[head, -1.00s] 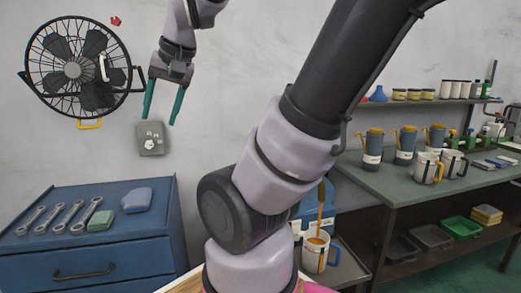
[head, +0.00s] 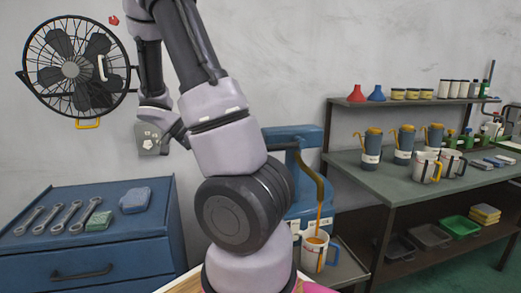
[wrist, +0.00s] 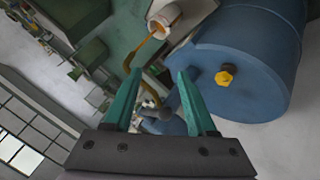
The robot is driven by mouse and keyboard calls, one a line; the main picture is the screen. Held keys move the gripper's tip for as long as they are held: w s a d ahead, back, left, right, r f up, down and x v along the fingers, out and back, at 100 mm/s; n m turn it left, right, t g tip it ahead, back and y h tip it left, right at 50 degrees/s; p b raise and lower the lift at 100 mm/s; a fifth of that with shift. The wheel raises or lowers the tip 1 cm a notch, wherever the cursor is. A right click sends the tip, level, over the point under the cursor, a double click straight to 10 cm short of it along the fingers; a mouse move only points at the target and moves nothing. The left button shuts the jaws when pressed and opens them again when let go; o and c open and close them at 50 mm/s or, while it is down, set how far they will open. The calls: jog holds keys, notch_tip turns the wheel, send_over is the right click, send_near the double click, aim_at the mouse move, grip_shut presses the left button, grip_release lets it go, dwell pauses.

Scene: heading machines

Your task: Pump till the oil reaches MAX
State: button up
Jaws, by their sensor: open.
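The blue oil pump (head: 305,205) stands right of centre in the head view, partly hidden by my arm. Its curved brown spout (head: 322,187) lets an orange oil stream fall into a white jug (head: 314,252). Oil shows in the jug, but its MAX mark and exact level are too small to read. In the wrist view the jug (wrist: 160,22) is at the top, beside a large blue drum (wrist: 245,50) with a yellow knob (wrist: 225,76). My gripper (wrist: 159,75) is open with green fingers. A grey-blue part (wrist: 163,118) shows between or beyond them; contact cannot be told.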

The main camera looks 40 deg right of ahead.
jog(key=w+d+f+m+g+h, duration=0.1)
jog(key=d+m+g+h, duration=0.1)
jog(key=d+h, duration=0.2)
jog(key=m+h, duration=0.2)
jog(key=h, duration=0.3)
send_near(277, 147)
jog(key=shift+g, duration=0.3)
jog(key=d, duration=0.2)
jog(key=s+d, duration=0.1)
jog(key=d, duration=0.1)
jog(key=shift+d+f, duration=0.2)
jog(key=shift+d, duration=0.15)
grip_shut()
dwell(0.6)
